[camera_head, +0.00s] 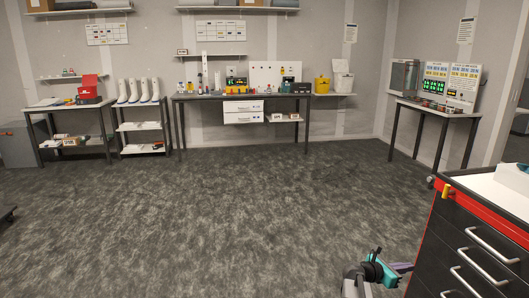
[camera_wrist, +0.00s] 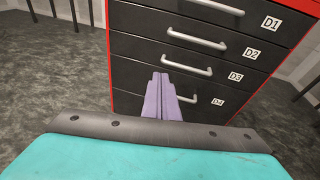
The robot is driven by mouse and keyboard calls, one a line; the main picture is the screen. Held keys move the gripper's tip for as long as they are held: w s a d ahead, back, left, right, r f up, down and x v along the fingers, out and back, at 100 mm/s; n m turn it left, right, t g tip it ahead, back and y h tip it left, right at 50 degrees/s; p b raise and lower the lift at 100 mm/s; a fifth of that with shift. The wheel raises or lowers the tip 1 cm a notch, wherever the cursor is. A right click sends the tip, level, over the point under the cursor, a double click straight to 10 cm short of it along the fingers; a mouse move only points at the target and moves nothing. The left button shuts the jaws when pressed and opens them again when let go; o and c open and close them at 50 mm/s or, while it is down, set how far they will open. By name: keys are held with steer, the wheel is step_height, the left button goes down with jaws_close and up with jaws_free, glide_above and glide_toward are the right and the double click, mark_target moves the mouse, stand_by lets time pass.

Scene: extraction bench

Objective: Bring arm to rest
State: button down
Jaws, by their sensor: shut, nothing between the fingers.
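My gripper (camera_wrist: 160,76) shows in the wrist view as two purple fingers lying side by side, shut and empty. They point toward the black drawer cabinet (camera_wrist: 135,47), in front of its lower drawers; I cannot tell the exact gap. In the head view my gripper (camera_head: 408,267) is low at the bottom right, just left of the same cabinet (camera_head: 465,235). Part of my arm with a teal section shows beside it. The rest of my arm is out of view.
The cabinet has a red rim, silver handles and drawer labels D1 to D4; its visible drawers look closed. A long workbench (camera_head: 215,97) stands at the back wall, a shoe rack (camera_head: 143,127) to its left, a side table (camera_head: 440,107) at right. The middle floor is clear.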

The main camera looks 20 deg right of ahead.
steer(key=w+a+f+n+t+y+p, duration=0.1)
steer(key=w+a+f, duration=0.1)
steer(key=a+f, duration=0.4)
steer(key=w+a+f+n+t+y+p, duration=0.1)
steer(key=w+a+f, duration=0.2)
steer(key=a+f, duration=0.35)
steer(key=s+a+f+m+y+p, duration=0.1)
steer(key=s+a+f+y, duration=0.1)
steer(key=a+f, duration=0.5)
steer(key=s+a+f+m+y, duration=0.1)
steer(key=s+a+f+y, duration=0.15)
steer(key=a, duration=0.75)
steer(key=s+a+f+m+g+y+p, duration=0.1)
steer(key=s+a+f+m+g+y, duration=0.2)
steer(key=s+a+m, duration=0.6)
steer(key=s+a+f+m+g+y+p, duration=0.1)
steer(key=s+a+f+m+g+y, duration=0.2)
steer(key=s+a, duration=0.9)
steer(key=a+f+m+y, duration=0.2)
steer(key=a+f+m, duration=0.2)
steer(key=a+m, duration=0.2)
steer(key=shift+s+a+g+y, duration=0.25)
steer(key=shift+a+g+y, duration=0.1)
steer(key=shift+a, duration=0.5)
